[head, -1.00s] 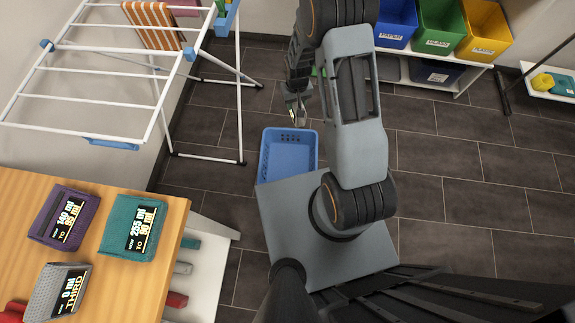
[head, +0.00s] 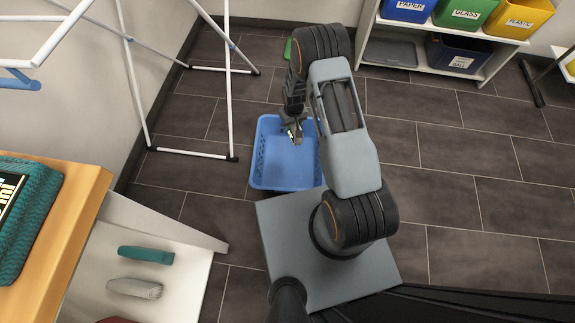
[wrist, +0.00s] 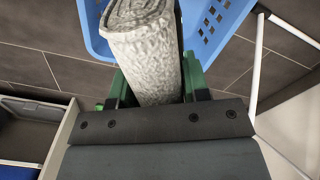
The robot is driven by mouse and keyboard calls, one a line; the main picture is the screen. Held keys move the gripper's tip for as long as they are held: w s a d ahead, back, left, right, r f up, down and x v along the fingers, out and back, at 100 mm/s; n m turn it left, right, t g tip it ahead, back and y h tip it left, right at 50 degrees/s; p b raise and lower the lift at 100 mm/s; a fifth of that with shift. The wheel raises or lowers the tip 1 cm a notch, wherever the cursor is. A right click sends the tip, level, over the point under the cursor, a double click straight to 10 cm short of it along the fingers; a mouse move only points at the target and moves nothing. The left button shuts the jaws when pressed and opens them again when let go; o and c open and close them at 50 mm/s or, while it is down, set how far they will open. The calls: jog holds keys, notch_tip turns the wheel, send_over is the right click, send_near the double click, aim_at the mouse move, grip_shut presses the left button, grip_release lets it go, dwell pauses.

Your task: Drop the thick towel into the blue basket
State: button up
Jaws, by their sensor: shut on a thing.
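A rolled grey-white towel (wrist: 145,50) with a textured surface fills the middle of the wrist view. My gripper (head: 294,132) is shut on it, with green fingers on both sides of the roll. The blue basket (head: 262,180) stands on the floor in front of my base. In the head view my gripper is over the back part of the basket. In the wrist view the basket's rim (wrist: 215,35) shows behind the towel and on both sides of it. The towel is hardly visible in the head view. The basket's inside is partly hidden by my arm.
A low white shelf (head: 190,272) at left holds a teal rolled towel (head: 146,254) and a grey one (head: 134,288). A white drying rack (head: 229,85) stands behind at left. Bins marked paper, glass and plastic (head: 525,18) stand at the back right. Floor at right is clear.

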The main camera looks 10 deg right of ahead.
jog(key=f+b, duration=0.1)
jog(key=f, duration=0.1)
jog(key=f+b, duration=0.2)
jog(key=f, duration=0.1)
jog(key=shift+w+f, duration=0.2)
jog(key=shift+f, duration=0.15)
notch_tip(320, 180, down, 6)
jog(key=b, duration=0.4)
jog(key=o, duration=1.1)
notch_tip(320, 180, up, 14)
jog(key=p, duration=0.5)
jog(key=shift+f+p, duration=0.1)
jog(key=shift+p, duration=0.2)
